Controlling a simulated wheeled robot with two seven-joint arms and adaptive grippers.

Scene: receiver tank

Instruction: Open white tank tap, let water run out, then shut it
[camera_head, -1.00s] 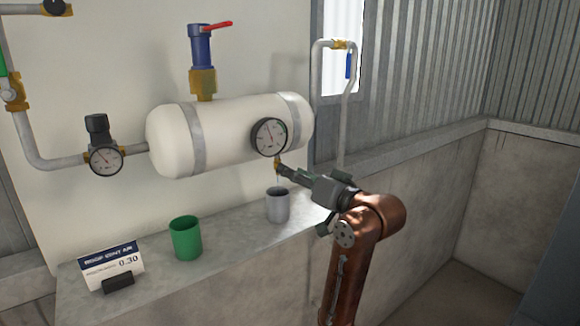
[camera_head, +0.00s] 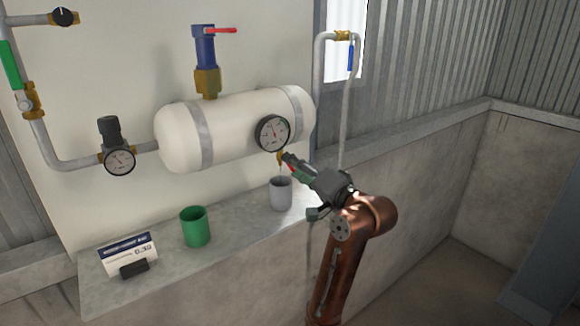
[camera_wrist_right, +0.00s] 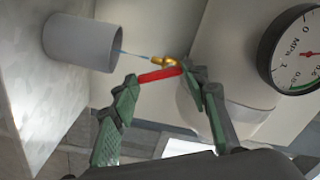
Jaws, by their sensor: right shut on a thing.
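The white tank (camera_head: 178,138) hangs on the wall with a round gauge (camera_head: 272,133) on its right end. Under it is a small brass tap (camera_head: 281,157), also seen in the right wrist view (camera_wrist_right: 168,61). My right gripper (camera_wrist_right: 160,78) has its fingers at either end of the tap's red lever (camera_wrist_right: 160,75) and is shut on it. A thin stream of water (camera_wrist_right: 132,53) runs from the tap into the grey cup (camera_head: 281,195), which stands below; its mouth also shows in the wrist view (camera_wrist_right: 105,48). My left gripper is out of view.
A green cup (camera_head: 195,228) and a small sign (camera_head: 128,252) stand on the concrete ledge (camera_head: 235,228) left of the grey cup. A regulator with a gauge (camera_head: 119,160) and pipes are at left. A pipe with a blue-handled valve (camera_head: 350,58) rises at right.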

